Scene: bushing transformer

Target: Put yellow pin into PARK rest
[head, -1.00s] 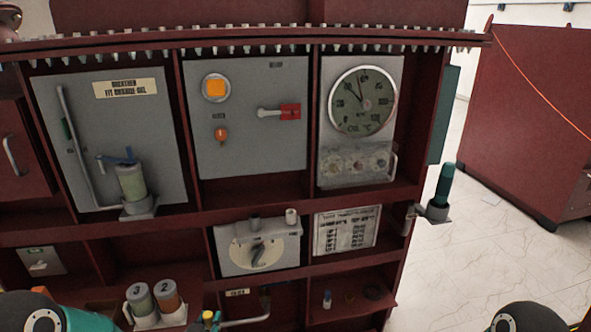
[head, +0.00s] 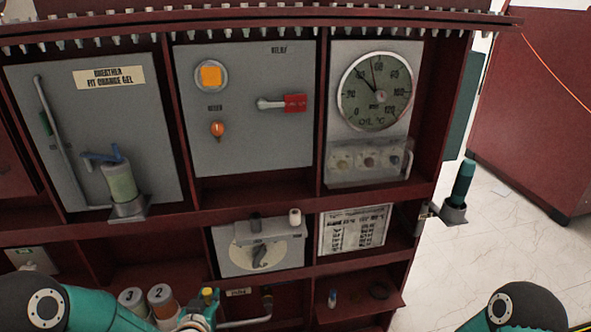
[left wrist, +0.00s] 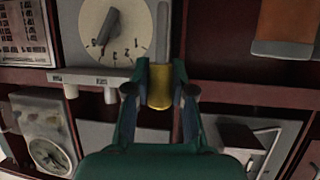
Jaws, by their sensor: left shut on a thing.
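My left gripper (head: 207,299) is at the bottom of the head view, below the selector panel. It is shut on the yellow pin (head: 208,291). In the left wrist view my left gripper (left wrist: 159,88) holds the pin's yellow body (left wrist: 159,98) between its fingertips, and a grey shaft stretches up the picture from it. I cannot make out a PARK label. My right gripper is out of view.
Canisters marked 3 (head: 130,300) and 2 (head: 161,303) stand left of my left gripper. A bent grey pipe (head: 246,321) lies to its right. Red shelf edges (head: 320,262) frame the bays. A printed plate (head: 355,230) is right of the selector panel.

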